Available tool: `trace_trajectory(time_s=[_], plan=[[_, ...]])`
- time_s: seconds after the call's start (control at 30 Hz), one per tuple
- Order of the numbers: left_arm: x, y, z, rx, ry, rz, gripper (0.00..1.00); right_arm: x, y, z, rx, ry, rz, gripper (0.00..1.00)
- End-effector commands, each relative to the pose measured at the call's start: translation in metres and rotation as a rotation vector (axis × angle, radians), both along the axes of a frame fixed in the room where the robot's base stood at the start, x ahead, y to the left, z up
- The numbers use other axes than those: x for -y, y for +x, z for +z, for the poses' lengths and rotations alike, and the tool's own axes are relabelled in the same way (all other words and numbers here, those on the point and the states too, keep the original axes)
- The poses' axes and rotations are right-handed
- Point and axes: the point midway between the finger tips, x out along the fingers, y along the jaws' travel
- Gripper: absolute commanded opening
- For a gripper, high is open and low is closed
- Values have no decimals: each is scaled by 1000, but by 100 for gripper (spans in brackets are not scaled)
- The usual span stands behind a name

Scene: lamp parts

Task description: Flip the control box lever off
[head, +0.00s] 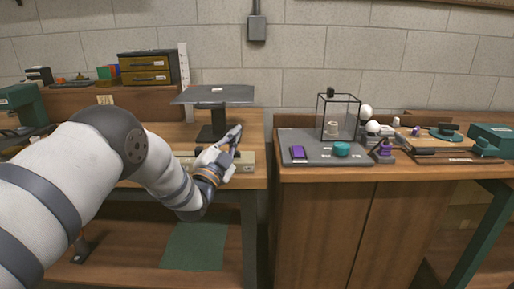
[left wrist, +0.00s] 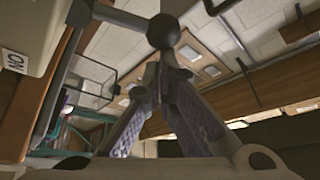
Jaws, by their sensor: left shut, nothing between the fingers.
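A low beige box (head: 247,167) sits at the front edge of the left bench, partly hidden behind my left gripper. A pale box with an "ON" label, upside down in the picture, fills the top left corner of the left wrist view (left wrist: 28,35); it looks like the control box. A dark rod with a round knob (left wrist: 163,31) crosses the top of that view and looks like the lever. My left gripper (head: 236,131) is above the beige box. Its fingers (left wrist: 160,72) are together and empty, close to the knob; I cannot tell whether they touch. My right gripper is out of view.
A dark flat plate on a stand (head: 213,95) is just behind the gripper. Drawers (head: 150,67) stand farther left.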

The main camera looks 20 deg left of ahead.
Motion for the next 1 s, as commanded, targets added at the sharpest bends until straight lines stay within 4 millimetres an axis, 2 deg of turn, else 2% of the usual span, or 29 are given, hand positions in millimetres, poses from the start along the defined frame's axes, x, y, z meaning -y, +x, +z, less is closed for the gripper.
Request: trace_trajectory(time_s=[0.4, 1.0], plan=[[-11, -3, -2, 41, -144, 1, 0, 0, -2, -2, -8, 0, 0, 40], [-12, -3, 0, 47, -158, 0, 0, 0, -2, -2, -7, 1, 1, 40]])
